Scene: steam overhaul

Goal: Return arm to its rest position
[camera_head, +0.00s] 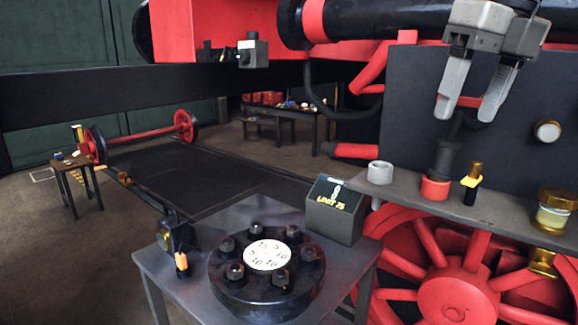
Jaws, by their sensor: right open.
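My right gripper (466,112) is at the upper right, in front of the dark engine side. My left gripper is not seen.
A steel table (213,287) in front holds a black round flange (268,307) with bolts, a dial plate (267,255) and a display box (336,208). The shelf bears a grey ring (380,173), a yellow-collared tool (472,183) and a brass-capped jar (554,212). A red wheel (455,292) is below.

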